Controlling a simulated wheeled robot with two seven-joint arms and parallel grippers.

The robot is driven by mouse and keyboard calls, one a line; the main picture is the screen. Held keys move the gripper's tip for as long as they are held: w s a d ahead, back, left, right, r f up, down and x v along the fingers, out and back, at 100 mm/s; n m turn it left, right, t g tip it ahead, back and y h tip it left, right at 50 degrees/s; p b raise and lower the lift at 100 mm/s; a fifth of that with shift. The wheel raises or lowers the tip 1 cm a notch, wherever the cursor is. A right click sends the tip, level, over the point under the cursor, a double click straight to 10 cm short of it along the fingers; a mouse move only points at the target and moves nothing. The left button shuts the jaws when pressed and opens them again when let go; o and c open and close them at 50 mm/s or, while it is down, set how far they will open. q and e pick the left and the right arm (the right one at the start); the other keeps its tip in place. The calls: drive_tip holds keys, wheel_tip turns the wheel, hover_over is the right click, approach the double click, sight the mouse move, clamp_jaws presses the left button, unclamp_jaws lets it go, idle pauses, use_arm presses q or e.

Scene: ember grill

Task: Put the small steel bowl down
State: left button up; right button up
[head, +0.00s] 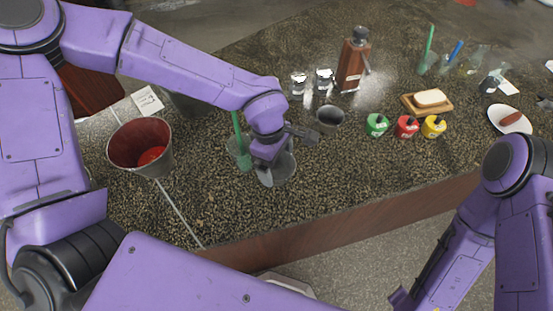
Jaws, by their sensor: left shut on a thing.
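My left gripper (265,165) reaches down over the stone counter near its front edge. It is shut on the small steel bowl (283,170), a round grey shape partly hidden by the gripper and wrist. The bowl is at or just above the counter; I cannot tell whether it touches. My right arm shows at the right, but its gripper is not clearly in view.
A red-lined bucket (140,147) is farther left. Counter (330,180) is clear in front.

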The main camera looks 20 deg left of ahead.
use_arm(q)
drive_tip(key=o, duration=0.7)
drive_tip(key=shift+f, duration=0.1)
drive_tip(key=shift+o, duration=0.2)
wheel_tip(320, 180, up, 12)
drive_tip(key=a, duration=0.1)
drive_tip(key=shift+w+a+b, duration=0.2)
drive_tip(key=shift+a+b, duration=0.15)
drive_tip(key=shift+b, duration=0.05)
